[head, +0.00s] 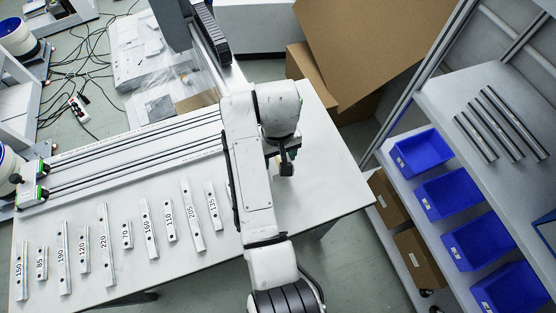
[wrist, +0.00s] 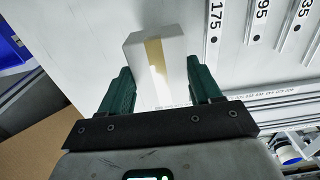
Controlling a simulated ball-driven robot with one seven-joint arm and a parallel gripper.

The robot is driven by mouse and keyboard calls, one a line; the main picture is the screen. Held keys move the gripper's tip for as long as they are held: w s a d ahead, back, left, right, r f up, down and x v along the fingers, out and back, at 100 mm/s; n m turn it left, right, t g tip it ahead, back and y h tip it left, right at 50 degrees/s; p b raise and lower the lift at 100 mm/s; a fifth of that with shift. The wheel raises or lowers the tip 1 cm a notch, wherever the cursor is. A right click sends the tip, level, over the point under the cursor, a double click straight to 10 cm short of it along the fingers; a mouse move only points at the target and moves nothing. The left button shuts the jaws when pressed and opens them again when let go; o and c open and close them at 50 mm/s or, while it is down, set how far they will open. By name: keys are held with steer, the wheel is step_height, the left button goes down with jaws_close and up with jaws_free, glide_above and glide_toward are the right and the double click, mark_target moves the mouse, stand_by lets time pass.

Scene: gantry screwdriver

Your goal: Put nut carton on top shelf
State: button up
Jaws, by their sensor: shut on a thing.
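The nut carton (wrist: 160,64) is a small white box with a tan tape strip. In the wrist view it sits between the two green fingers of my gripper (wrist: 160,80), which is shut on it. The white table surface lies behind it; I cannot tell whether the carton touches it. In the head view my gripper (head: 286,166) is over the right part of the table (head: 325,185), and the carton is hidden there. The top shelf (head: 455,88) is at the right, grey, with several metal rods (head: 500,125) lying on it.
Several blue bins (head: 421,152) stand on the level below the top shelf, with brown boxes (head: 418,258) lower down. Numbered metal bars (head: 104,232) lie along the table's left and middle. A rail gantry (head: 130,155) runs behind them. The top shelf's left part is bare.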

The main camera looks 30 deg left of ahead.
mark_target(278, 159)
steer(key=shift+f, duration=1.5)
steer(key=shift+f, duration=0.1)
steer(key=o, duration=1.4)
step_height(278, 159, up, 12)
steer(key=shift+p, duration=0.4)
